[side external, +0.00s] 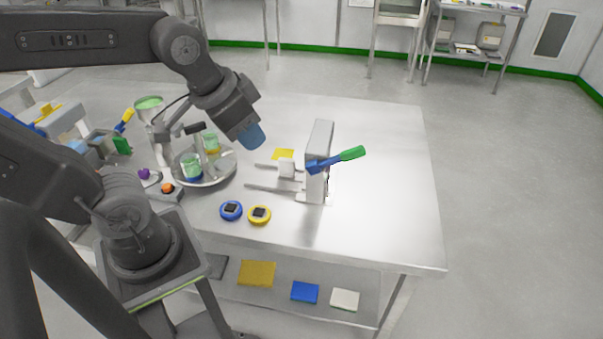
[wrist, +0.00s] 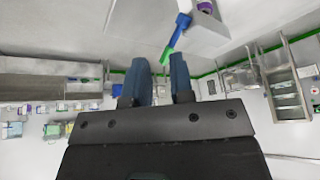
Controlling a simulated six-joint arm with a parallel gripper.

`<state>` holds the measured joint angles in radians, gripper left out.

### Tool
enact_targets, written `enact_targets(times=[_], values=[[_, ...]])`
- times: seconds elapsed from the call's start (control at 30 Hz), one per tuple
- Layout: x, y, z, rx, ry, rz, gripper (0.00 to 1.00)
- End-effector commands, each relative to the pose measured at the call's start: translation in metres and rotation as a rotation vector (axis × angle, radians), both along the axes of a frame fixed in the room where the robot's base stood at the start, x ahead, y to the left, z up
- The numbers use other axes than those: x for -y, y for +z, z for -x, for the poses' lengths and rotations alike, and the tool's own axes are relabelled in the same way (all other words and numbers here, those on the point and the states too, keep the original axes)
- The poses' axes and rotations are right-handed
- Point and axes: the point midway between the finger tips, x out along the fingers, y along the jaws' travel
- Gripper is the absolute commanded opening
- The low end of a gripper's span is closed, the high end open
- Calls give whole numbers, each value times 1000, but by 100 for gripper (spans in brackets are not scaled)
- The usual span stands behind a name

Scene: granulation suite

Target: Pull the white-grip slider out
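The white-grip slider (side external: 286,168) is a small white block on two thin grey rails, to the left of an upright white stand (side external: 319,150) on the metal table. My gripper (side external: 252,137) has blue fingers and hangs above and to the left of the slider, apart from it. In the wrist view my gripper (wrist: 160,62) shows two fingers with a gap between them and nothing in it. The slider's grip cannot be made out in the wrist view.
A blue lever with a green handle (side external: 350,154) sticks out of the stand, and shows in the wrist view (wrist: 178,32). A round tray (side external: 215,180) with green-filled beakers is left of the slider. Blue (side external: 231,210) and yellow (side external: 259,215) discs lie in front. The table's right side is clear.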

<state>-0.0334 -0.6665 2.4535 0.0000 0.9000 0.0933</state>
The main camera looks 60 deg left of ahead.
Motion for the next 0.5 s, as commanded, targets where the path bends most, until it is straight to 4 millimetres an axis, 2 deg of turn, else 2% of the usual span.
enact_targets(times=[0.03, 0.2, 0.37, 0.5], values=[[-7, -2, -13, -33, -25, -23, 27], [-38, -13, -62, -152, -176, -108, 43], [-77, -39, -107, -265, -339, -154, 43], [-115, -73, -138, -349, -486, -166, 43]])
